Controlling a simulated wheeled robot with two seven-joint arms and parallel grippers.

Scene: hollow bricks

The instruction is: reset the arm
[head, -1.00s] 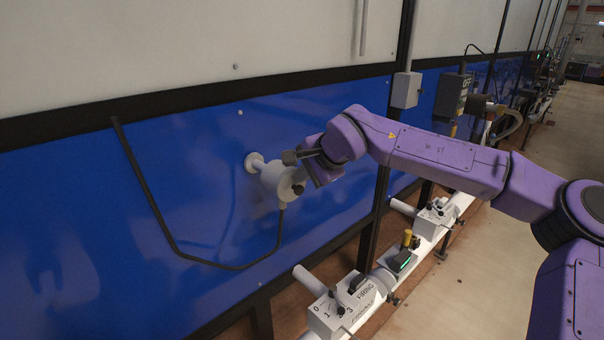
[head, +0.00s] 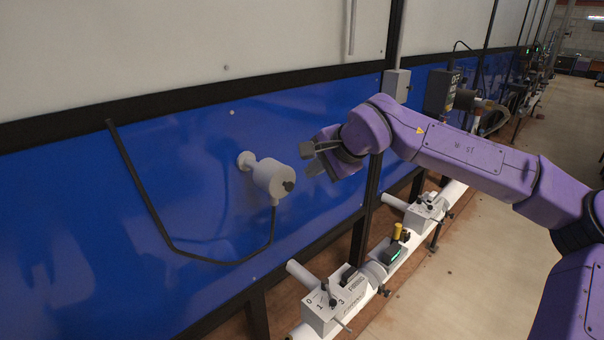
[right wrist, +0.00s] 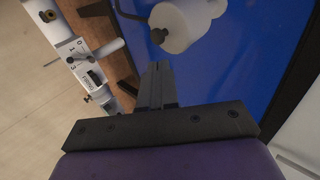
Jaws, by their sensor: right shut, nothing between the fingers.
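My right arm (head: 470,155) comes in from the right in the head view. Its gripper (head: 308,160) is shut and empty, in front of the blue wall panel. In the right wrist view the shut fingers (right wrist: 158,85) stand together at the middle. A white cylindrical fixture (head: 270,178) with a dark knob sticks out from the wall, left of and a little below the gripper. It also shows in the right wrist view (right wrist: 185,22), beyond the fingertips. A gap shows between gripper and fixture in the head view. My left gripper is not in view.
A black cable (head: 160,225) hangs along the blue panel to the fixture. Below runs a white pipe with a switch box marked FIRING (head: 335,305) and another box (head: 425,212). A grey box (head: 397,85) is on the dark post behind my arm. Open floor lies right.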

